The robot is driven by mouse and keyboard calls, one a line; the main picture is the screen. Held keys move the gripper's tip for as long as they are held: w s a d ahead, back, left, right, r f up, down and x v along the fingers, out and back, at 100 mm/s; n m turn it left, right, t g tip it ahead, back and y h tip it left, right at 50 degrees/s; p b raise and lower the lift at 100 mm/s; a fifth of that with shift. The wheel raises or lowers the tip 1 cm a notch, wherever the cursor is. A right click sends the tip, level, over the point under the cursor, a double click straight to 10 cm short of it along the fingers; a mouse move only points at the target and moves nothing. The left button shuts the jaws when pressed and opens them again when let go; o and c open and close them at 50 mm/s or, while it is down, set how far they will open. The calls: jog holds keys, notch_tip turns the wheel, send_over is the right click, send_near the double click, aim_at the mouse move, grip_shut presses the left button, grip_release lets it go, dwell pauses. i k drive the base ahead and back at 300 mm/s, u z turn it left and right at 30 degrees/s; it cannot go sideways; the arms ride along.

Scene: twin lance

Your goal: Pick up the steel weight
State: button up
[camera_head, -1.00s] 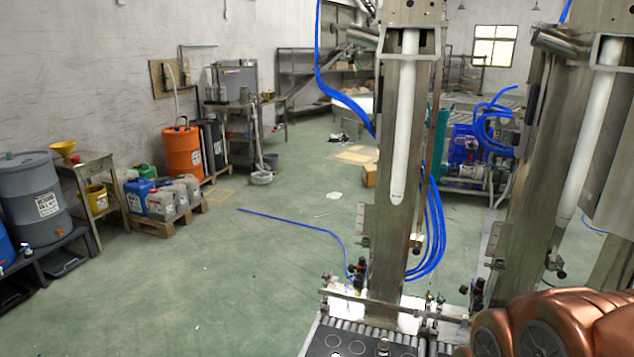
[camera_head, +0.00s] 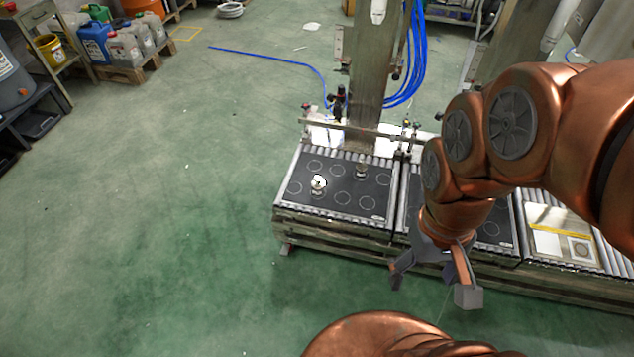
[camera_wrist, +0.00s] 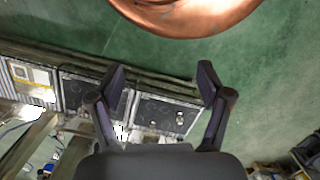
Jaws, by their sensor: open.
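Two small weights stand on a black mat with circle marks (camera_head: 335,205) on the left part of the roller conveyor. One has a bright, shiny top (camera_head: 318,184); the other is a duller grey-brown weight (camera_head: 361,168) farther back right. I cannot tell for certain which is the steel one. My gripper (camera_head: 433,284) is open and empty, in front of the conveyor's near edge and to the right of both weights in the head view. In the wrist view my gripper (camera_wrist: 162,76) shows both fingers spread, with the mat and a small weight (camera_wrist: 180,119) beyond them.
The conveyor (camera_head: 335,220) has a metal frame along its near edge. A steel column (camera_head: 368,85) rises behind the mat. A panel with a yellow stripe (camera_head: 562,237) lies at the right. Jerrycans (camera_head: 125,48) stand on a pallet at the upper left. The green floor at left is clear.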

aim_at(318, 184)
jog(key=u, duration=0.5)
jog(key=k, duration=0.6)
jog(key=u, duration=0.9)
jog(key=i, duration=1.8)
jog(key=z, duration=0.8)
